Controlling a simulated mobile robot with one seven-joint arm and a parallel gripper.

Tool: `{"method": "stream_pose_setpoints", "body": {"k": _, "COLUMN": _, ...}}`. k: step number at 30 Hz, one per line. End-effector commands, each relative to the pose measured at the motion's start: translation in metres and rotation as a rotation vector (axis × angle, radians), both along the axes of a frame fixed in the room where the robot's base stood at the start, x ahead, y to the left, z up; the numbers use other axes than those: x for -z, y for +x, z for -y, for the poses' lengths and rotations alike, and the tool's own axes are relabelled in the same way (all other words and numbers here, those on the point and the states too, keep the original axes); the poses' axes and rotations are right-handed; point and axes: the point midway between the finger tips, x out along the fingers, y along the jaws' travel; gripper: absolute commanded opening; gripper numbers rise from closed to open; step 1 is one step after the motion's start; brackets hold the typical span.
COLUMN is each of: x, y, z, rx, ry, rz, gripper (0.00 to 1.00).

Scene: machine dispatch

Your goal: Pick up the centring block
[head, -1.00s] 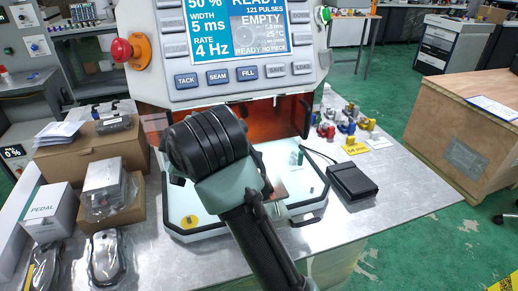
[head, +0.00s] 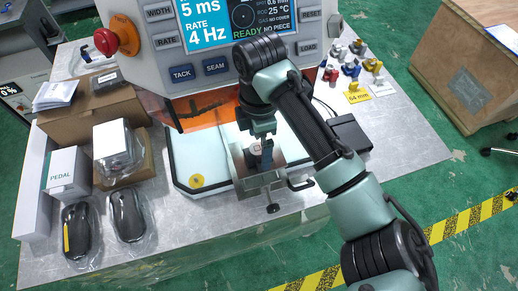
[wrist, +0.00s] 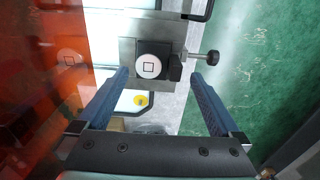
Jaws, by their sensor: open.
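A dark block with a round white top marked with a small square, seemingly the centring block (wrist: 149,66), sits on a grey metal fixture (wrist: 124,50) in the wrist view. A screw with a round knob (wrist: 212,57) reaches toward it from the right. My gripper (wrist: 159,74) is open, its two blue fingers apart, one each side of the block's line and a little short of it in the picture. In the head view the gripper (head: 258,150) hangs over the fixture (head: 262,182) and largely hides the block. I see no contact.
The welding machine (head: 215,68) with its screen and orange shield (head: 212,108) stands close behind. A yellow disc (head: 197,180) lies on the white tray. Boxes (head: 90,118) and bagged items are at left; a black box (head: 350,134) and small coloured parts are at right.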

Motion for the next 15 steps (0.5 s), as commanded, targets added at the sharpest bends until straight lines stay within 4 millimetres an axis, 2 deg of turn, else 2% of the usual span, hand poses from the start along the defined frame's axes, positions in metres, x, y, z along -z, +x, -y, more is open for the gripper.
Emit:
{"method": "stream_pose_setpoints", "body": {"k": 7, "x": 0.035, "y": 0.002, "z": 0.000, "rx": 0.003, "ry": 0.000, "rz": -0.001, "gripper": 1.00}}
{"method": "stream_pose_setpoints", "body": {"k": 15, "x": 0.044, "y": 0.003, "z": 0.000, "rx": 0.002, "ry": 0.001, "rz": 0.002, "gripper": 1.00}}
